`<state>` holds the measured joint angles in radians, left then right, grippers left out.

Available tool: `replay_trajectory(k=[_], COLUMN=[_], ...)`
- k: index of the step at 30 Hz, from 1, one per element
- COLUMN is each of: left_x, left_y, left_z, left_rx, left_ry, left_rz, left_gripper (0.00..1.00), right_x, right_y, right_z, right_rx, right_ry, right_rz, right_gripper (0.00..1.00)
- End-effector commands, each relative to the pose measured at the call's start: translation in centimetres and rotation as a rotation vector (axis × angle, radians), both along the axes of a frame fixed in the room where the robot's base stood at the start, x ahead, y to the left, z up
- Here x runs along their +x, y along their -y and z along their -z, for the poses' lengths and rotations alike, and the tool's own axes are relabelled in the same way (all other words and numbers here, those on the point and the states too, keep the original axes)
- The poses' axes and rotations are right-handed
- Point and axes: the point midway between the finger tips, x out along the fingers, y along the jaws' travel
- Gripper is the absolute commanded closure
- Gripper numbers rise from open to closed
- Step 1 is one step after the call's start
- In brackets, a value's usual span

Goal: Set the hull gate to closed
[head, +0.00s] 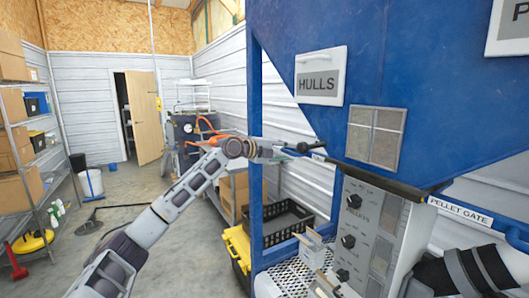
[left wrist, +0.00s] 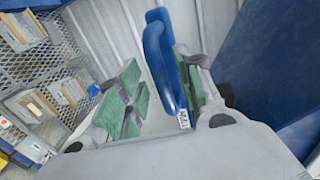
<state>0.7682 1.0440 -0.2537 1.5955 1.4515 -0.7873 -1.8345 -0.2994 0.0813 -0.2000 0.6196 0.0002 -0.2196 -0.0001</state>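The hopper is a large blue body with a HULLS sign (head: 319,82) on its sloping face. In the left wrist view a blue looped handle (left wrist: 160,62) with a small white label at its base stands between the finger pads of my left gripper (left wrist: 160,95). I take it for the hull gate handle; its label is too small to read. The handle is close to the right finger, with a clear gap to the left finger. My left gripper is open. In the head view the left gripper (head: 283,150) is at the hopper's left side, small and partly unclear.
A control panel (head: 362,235) with knobs stands below. A black crate (head: 283,222) and perforated tray are lower left.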

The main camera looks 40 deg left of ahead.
Motion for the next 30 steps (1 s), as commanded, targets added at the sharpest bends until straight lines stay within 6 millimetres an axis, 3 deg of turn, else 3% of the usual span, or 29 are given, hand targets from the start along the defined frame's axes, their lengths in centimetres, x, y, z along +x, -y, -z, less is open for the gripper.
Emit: replay_trajectory(k=[30], left_x=[-5.6], left_y=[-2.3], left_z=[-1.1], left_rx=[-0.001], left_ry=[-0.003], left_rz=[0.000], left_gripper=[0.65], right_x=[0.0], right_y=[-0.1], right_z=[0.0], right_rx=[0.001], right_ry=[0.000], right_rz=[0.000], right_gripper=[0.65])
